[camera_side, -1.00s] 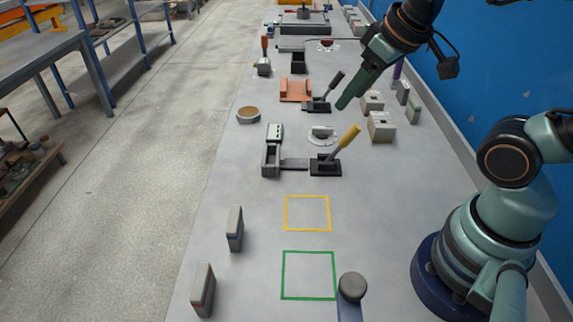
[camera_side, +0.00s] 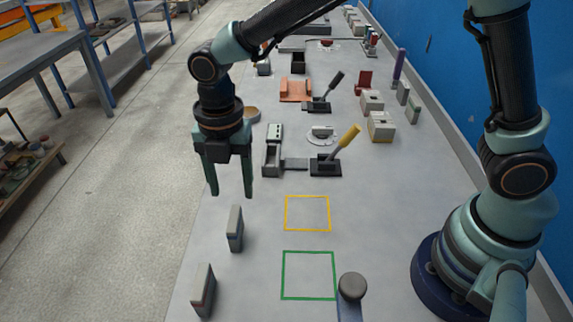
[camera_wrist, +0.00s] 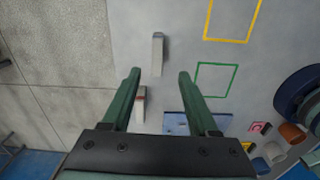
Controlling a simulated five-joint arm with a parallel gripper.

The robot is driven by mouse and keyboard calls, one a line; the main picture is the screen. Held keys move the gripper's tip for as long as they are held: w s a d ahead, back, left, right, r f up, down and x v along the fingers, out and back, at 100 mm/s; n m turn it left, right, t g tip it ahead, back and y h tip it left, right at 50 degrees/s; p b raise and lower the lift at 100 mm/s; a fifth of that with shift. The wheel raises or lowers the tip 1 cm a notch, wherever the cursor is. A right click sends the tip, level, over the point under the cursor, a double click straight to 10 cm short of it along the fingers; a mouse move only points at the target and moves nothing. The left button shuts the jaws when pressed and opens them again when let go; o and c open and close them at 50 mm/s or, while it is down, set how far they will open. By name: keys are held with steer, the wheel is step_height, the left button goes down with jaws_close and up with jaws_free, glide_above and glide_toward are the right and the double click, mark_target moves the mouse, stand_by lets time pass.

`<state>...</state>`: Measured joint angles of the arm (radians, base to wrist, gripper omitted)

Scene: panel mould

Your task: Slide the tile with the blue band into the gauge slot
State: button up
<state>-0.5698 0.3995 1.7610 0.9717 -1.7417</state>
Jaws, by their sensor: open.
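The tile with the blue band (camera_side: 235,229) stands upright on its narrow edge near the left edge of the bench. It also shows in the wrist view (camera_wrist: 158,50), just beyond the fingertips. My gripper (camera_side: 231,194) is open and empty, pointing down above the bench's left side, a little behind and above this tile. A similar tile with a red band (camera_side: 203,291) stands nearer the camera. I cannot tell for sure which fixture has the gauge slot; a beige slotted block (camera_side: 381,127) stands at the right.
A yellow square outline (camera_side: 307,213) and a green one (camera_side: 308,275) are empty. A grey fixture (camera_side: 271,158) and a yellow-handled lever (camera_side: 330,160) stand behind. A round knob (camera_side: 352,287) is at the front. The bench drops off at the left.

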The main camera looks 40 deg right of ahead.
mark_target(235, 219)
steer(key=shift+a+f+n, duration=0.25)
steer(key=shift+f+n, duration=0.05)
steer(key=shift+f, duration=0.15)
step_height(235, 219, down, 6)
steer(key=shift+f, duration=0.2)
steer(key=shift+w+f, duration=0.15)
steer(key=shift+f, duration=2.5)
steer(key=shift+c, duration=0.3)
jaws_close()
